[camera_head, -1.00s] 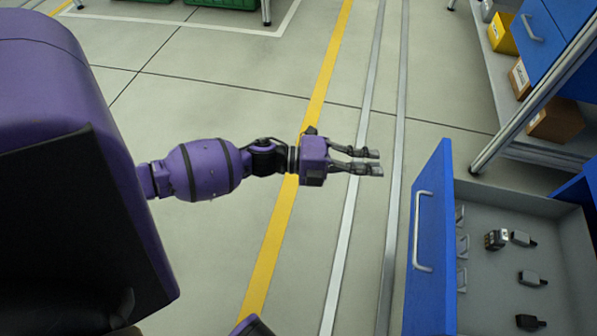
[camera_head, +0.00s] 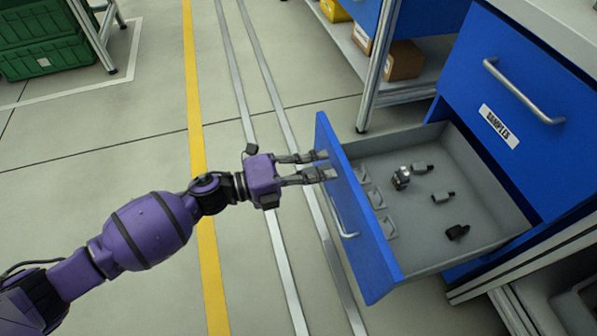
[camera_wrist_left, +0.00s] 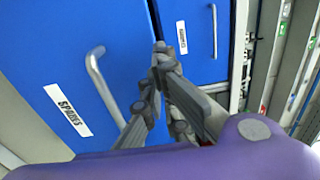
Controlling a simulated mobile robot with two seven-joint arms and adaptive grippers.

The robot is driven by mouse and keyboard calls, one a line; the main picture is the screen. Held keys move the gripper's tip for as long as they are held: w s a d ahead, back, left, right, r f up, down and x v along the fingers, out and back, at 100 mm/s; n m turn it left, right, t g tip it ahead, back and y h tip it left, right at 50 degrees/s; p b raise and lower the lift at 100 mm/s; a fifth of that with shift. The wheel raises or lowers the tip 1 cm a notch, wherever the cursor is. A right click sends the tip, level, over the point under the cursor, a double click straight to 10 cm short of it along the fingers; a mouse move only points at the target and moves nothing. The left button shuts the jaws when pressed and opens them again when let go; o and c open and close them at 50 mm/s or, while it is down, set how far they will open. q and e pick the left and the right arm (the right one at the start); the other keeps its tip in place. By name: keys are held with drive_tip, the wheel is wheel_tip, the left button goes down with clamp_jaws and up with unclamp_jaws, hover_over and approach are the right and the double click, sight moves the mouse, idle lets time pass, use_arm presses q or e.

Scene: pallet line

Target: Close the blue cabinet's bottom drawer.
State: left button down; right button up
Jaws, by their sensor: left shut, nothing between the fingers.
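The blue cabinet's bottom drawer (camera_head: 355,222) is pulled open, its blue front with a silver handle (camera_head: 345,215) facing left and its grey tray showing. The cabinet's closed upper drawer (camera_head: 520,75), labelled SAMPLES, is above it. My left gripper (camera_head: 328,166) is shut and empty, with its fingertips at the outer face of the open drawer front, near its far end. I cannot tell if they touch. In the left wrist view, the fingertips (camera_wrist_left: 160,58) are in front of blue panels, beside a front labelled SPARES (camera_wrist_left: 68,110). My right gripper is not in view.
Several small parts (camera_head: 441,197) and grey brackets (camera_head: 380,200) lie in the open drawer. A workbench leg (camera_head: 380,70) and a shelf with boxes (camera_head: 403,60) stand behind. Green crates (camera_head: 45,50) are at the far left. The floor left of the drawer is clear.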

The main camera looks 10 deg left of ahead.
use_arm(q)
drive_tip(key=shift+w+d, duration=0.3)
drive_tip(key=shift+d, duration=0.3)
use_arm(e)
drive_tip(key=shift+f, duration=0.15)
